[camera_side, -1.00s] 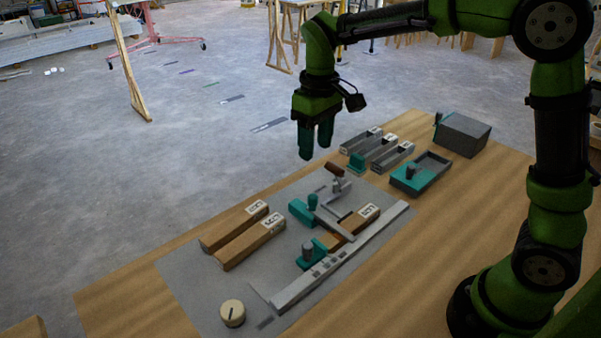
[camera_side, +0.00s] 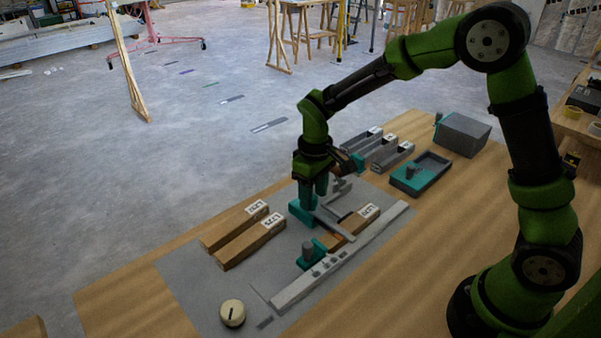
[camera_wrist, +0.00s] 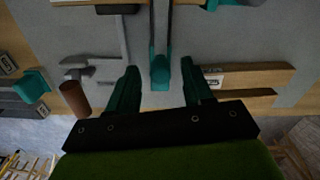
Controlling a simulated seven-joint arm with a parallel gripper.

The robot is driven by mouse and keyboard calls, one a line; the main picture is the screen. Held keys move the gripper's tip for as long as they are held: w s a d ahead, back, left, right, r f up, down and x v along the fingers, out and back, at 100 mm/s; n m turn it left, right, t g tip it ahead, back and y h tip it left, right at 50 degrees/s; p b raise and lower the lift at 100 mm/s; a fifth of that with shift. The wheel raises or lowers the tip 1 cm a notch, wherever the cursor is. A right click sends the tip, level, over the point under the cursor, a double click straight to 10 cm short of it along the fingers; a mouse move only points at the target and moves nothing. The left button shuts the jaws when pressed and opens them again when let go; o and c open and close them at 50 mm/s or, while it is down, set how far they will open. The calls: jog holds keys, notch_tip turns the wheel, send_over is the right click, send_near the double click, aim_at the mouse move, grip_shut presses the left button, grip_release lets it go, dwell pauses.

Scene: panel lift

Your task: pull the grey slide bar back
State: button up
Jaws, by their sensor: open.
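The grey slide bar (camera_side: 336,226) lies on the grey panel, with a teal block (camera_side: 301,212) at its far end. In the wrist view the bar (camera_wrist: 160,20) runs down the picture to the teal end piece (camera_wrist: 160,70). My gripper (camera_side: 314,192) is lowered at the teal end and hides its upright knob in the side view. In the wrist view my gripper (camera_wrist: 160,72) is open, with one finger on each side of the teal piece. Gaps show on both sides, so nothing is gripped.
Two labelled wooden blocks (camera_side: 243,237) lie to the left. Another labelled block (camera_side: 352,226) and a long grey rail (camera_side: 340,262) with a teal stop (camera_side: 310,258) lie to the right. A dial (camera_side: 232,312) is nearer.

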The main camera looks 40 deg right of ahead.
jog(key=shift+f, duration=1)
grip_shut()
